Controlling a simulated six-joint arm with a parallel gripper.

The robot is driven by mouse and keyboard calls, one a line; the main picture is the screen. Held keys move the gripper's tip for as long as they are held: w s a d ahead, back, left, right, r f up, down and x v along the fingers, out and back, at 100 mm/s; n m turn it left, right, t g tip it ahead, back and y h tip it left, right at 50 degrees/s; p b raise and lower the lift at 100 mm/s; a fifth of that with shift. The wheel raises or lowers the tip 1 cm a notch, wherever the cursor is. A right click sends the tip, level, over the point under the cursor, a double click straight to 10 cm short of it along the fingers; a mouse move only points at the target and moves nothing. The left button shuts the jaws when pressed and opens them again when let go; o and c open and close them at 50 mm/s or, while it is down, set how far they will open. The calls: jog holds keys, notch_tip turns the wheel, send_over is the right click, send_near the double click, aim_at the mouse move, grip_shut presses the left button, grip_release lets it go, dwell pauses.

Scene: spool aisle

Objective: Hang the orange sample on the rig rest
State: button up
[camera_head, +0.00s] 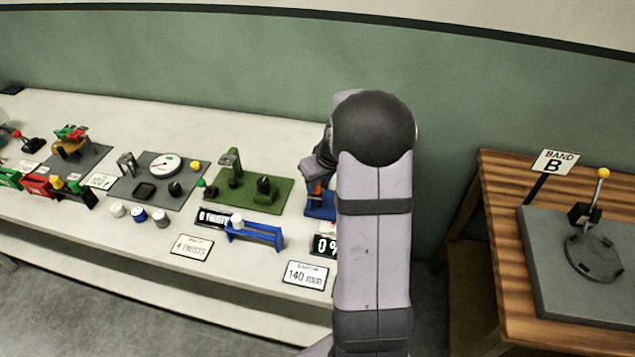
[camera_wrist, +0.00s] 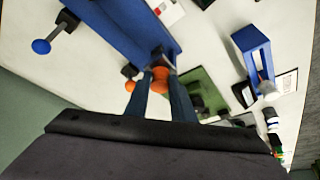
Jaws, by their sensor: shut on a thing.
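The orange sample (camera_wrist: 160,82) shows between the fingertips of my gripper (camera_wrist: 159,75) in the wrist view, and the gripper is shut on it. A second orange bit (camera_wrist: 130,71) shows just left of the fingers; I cannot tell if it belongs to the sample. A long blue rig (camera_wrist: 128,25) lies just beyond the fingertips, with a grey piece near its end. In the head view a small orange patch (camera_head: 315,187) shows below my wrist, above the blue rig base (camera_head: 319,207). My arm hides most of this spot. Whether the sample touches a rest cannot be told.
A green plate with a fixture (camera_head: 248,190) stands left of the arm, with a blue slide gauge (camera_head: 255,233) in front. A grey dial plate (camera_head: 158,180) is farther left. A "140 mm" card (camera_head: 305,274) lies at the front edge. A wooden table (camera_head: 496,215) stands right.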

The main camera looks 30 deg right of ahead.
jog(key=o, duration=1.1)
jog(key=shift+f, duration=0.1)
jog(key=b+v, duration=0.1)
jog(key=v, duration=0.6)
jog(key=shift+b, duration=0.35)
